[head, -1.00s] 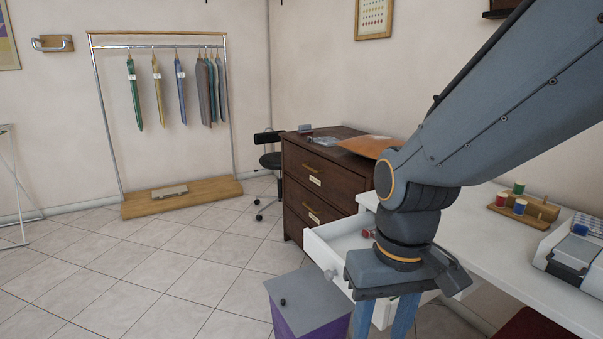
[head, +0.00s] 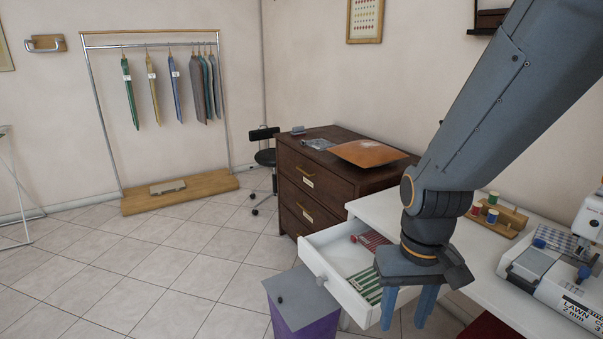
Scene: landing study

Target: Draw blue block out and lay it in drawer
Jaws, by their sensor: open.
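The white drawer (head: 322,273) is pulled out from the white table and open at the top. A red striped piece (head: 371,239) and a green striped piece (head: 366,286) lie inside it. My gripper (head: 407,312) points down with its two blue fingers apart, at the drawer's right side in the head view; its height over the drawer is unclear. I see nothing between the fingers. I cannot make out a clear blue block; a small blue piece (head: 539,243) shows at the sewing machine, and a blue spool (head: 492,215) stands on the wooden rack.
A purple bin with a grey lid (head: 303,310) stands just left of the drawer. A dark wooden chest (head: 330,190) stands behind. The sewing machine (head: 555,270) and spool rack (head: 510,220) occupy the white table (head: 480,260).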

